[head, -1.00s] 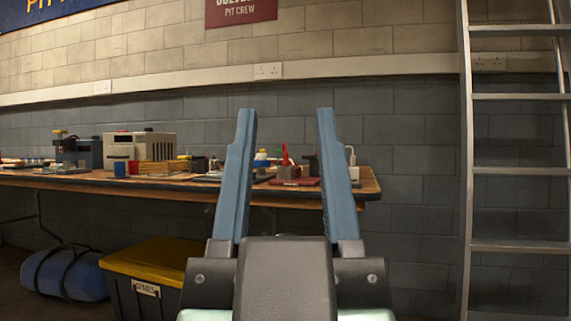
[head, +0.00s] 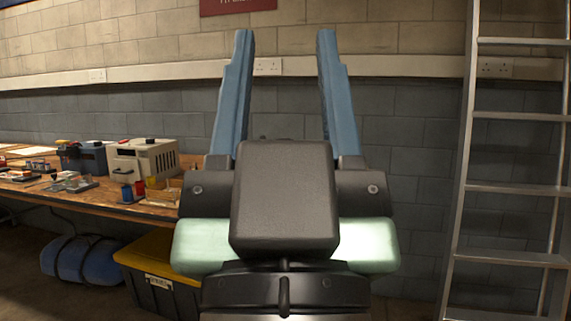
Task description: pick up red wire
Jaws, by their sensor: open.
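My gripper (head: 285,38) is open and empty in the head view. Its two blue fingers point up in front of the wall, above the level of the bench top. No red wire can be made out for sure. A small red cylinder (head: 139,188) stands beside a blue cylinder (head: 127,194) on the wooden bench (head: 90,202), left of my gripper. I cannot tell whether the red one is a wire spool. My gripper body and wrist hide the right part of the bench and what is on it.
A beige box-shaped device (head: 145,160) and a dark blue-grey device (head: 92,158) stand on the bench among small parts. A metal ladder (head: 465,170) leans on the right.

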